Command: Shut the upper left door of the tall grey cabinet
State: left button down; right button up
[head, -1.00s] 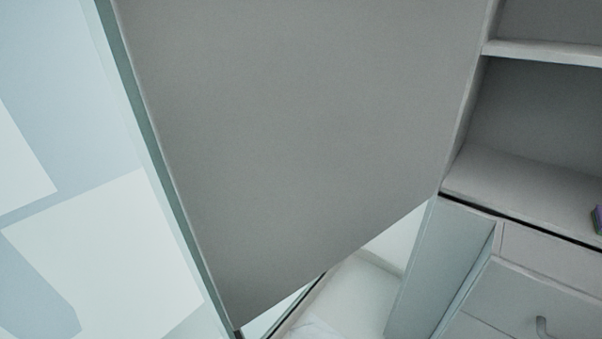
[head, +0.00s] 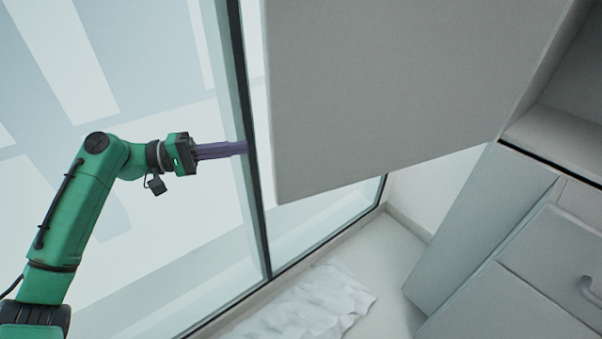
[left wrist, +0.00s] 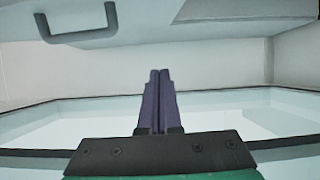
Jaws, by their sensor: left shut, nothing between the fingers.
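The upper left door (head: 400,85) of the tall grey cabinet stands wide open in the head view, its broad flat face filling the upper middle. It joins the cabinet (head: 561,130) at the right, where part of an open shelf shows. My left gripper (head: 244,148) is to the left of the door's free edge, apart from it, with its purple fingers pointing right. In the left wrist view the fingers (left wrist: 157,100) are together with nothing between them. A bar handle (left wrist: 80,32) shows at the top left of that view. My right gripper is not in view.
A glass wall with a dark frame (head: 268,240) runs behind the door and my left arm. A crumpled white sheet (head: 310,305) lies on the floor below. A lower drawer with a handle (head: 590,290) is at the bottom right.

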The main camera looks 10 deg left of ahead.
aim_at(305, 153)
pick_arm(q)
jog(key=shift+m+g, duration=0.5)
jog(key=shift+g, duration=0.1)
jog(key=d+p, duration=0.2)
jog(key=d, duration=0.2)
jog(key=d+r+p, duration=0.1)
jog(key=d+p, duration=0.1)
jog(key=d, duration=0.3)
jog(key=d+r+p, duration=0.1)
jog(key=d+p, duration=0.1)
jog(key=d, duration=0.3)
jog(key=shift+s+d, duration=0.25)
jog(key=shift+s, duration=0.15)
jog(key=shift+w+d, duration=0.1)
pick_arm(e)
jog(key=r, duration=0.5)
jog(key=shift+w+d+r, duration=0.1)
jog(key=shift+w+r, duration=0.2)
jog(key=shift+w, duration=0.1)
